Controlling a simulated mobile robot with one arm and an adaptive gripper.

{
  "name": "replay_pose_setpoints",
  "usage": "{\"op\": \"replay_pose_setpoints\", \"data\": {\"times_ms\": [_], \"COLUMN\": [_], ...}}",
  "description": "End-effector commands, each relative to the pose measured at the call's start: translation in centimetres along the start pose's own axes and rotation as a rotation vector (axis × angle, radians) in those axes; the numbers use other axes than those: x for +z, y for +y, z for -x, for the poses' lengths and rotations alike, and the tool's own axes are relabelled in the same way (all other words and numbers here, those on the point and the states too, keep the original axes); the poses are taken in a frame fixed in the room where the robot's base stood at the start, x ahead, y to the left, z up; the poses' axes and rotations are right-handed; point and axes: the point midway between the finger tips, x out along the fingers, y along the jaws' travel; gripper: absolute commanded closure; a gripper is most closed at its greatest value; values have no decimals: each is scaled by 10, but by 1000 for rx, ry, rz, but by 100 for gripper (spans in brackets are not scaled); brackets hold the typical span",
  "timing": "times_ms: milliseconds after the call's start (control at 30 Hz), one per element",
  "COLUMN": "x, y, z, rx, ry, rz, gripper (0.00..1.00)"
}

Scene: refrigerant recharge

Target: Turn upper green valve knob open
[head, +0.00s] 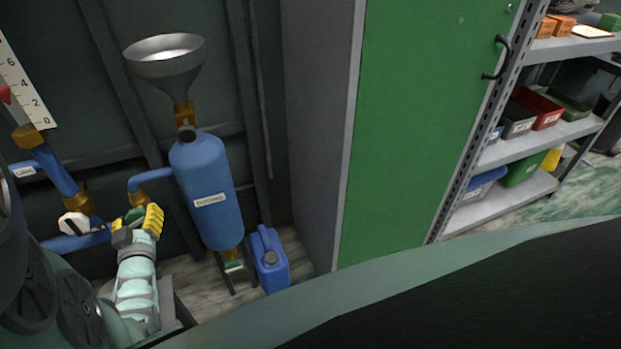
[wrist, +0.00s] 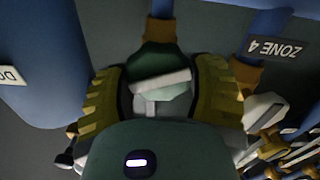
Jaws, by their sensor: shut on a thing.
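The upper green valve knob (wrist: 158,62) is between my gripper's yellow fingers in the wrist view, with a pale bar across its face. In the head view a small part of the knob (head: 134,214) shows beside the fingers, below the bent blue pipe. My gripper (head: 139,220) is shut on it; in the wrist view the fingers (wrist: 160,92) stand on its left and right sides. The blue dosing cylinder (head: 205,175) stands upright just right of my gripper. A lower green valve (head: 233,266) is under it, apart from my gripper.
A metal funnel (head: 165,57) tops the cylinder. Blue pipes (head: 58,172) and a white gauge scale (head: 22,85) are at the left. A blue jerrycan (head: 269,260) stands on the floor. A green cabinet door (head: 415,120) and loaded shelves (head: 500,205) are at the right.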

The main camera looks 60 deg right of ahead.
Motion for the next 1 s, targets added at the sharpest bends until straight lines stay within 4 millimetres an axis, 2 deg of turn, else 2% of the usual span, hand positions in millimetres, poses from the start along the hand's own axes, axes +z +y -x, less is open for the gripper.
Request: {"op": "replay_pose_setpoints", "data": {"times_ms": [67, 400, 1000], "x": [-5, -1, 0], "y": [0, -2, -2], "z": [-2, -1, 0], "rx": [-2, -1, 0], "ry": [1, 3, 2], "rz": [71, 341, 452], "gripper": [76, 77, 77]}}
